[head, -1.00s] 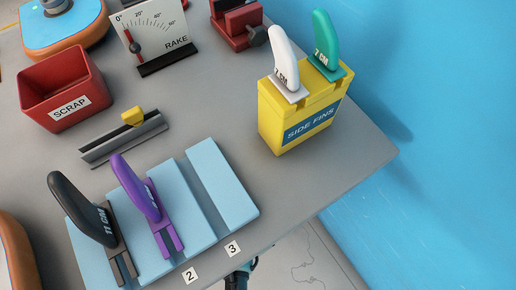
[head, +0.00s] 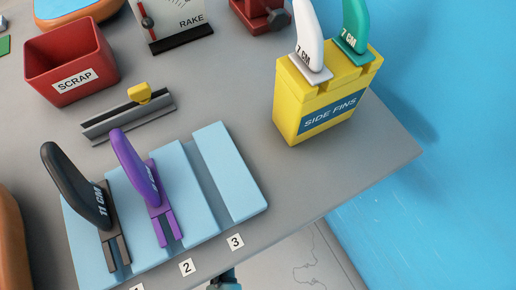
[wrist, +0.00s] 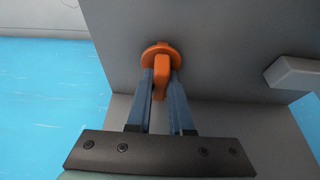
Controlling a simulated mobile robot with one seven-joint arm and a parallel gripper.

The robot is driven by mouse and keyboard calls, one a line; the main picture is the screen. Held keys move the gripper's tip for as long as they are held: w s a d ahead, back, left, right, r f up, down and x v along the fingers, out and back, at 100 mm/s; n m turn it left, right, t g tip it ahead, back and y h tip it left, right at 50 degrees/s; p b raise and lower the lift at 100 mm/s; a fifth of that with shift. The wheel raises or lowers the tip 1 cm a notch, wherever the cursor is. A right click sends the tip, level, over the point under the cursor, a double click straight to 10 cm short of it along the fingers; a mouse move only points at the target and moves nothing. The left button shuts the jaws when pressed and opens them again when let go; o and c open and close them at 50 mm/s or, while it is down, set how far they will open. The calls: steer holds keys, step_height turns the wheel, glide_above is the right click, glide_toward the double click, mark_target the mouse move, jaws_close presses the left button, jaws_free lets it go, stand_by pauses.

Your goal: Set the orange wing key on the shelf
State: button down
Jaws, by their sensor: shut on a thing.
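The orange wing key (wrist: 161,80) shows in the wrist view, with a round flange at its far end and a flat wing towards me. My gripper (wrist: 161,92) is shut on the wing, one blue-grey finger on each side. The flange appears in front of a plain grey surface (wrist: 225,45); I cannot tell whether it touches it. I cannot tell for certain which grey surface is the shelf. The key does not show in the head view.
A grey block (wrist: 295,76) juts in at the right of the wrist view. In the head view, the table holds a blue slotted rack (head: 238,185) with black (head: 75,185) and purple (head: 135,170) fins, a yellow side-fins box (head: 300,105) and a red scrap bin (head: 70,65).

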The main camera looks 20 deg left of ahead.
steer(key=shift+f, duration=0.15)
steer(key=c, duration=0.8)
jaws_free()
steer(key=shift+p+v, duration=1.5)
steer(key=shift+v, duration=2.4)
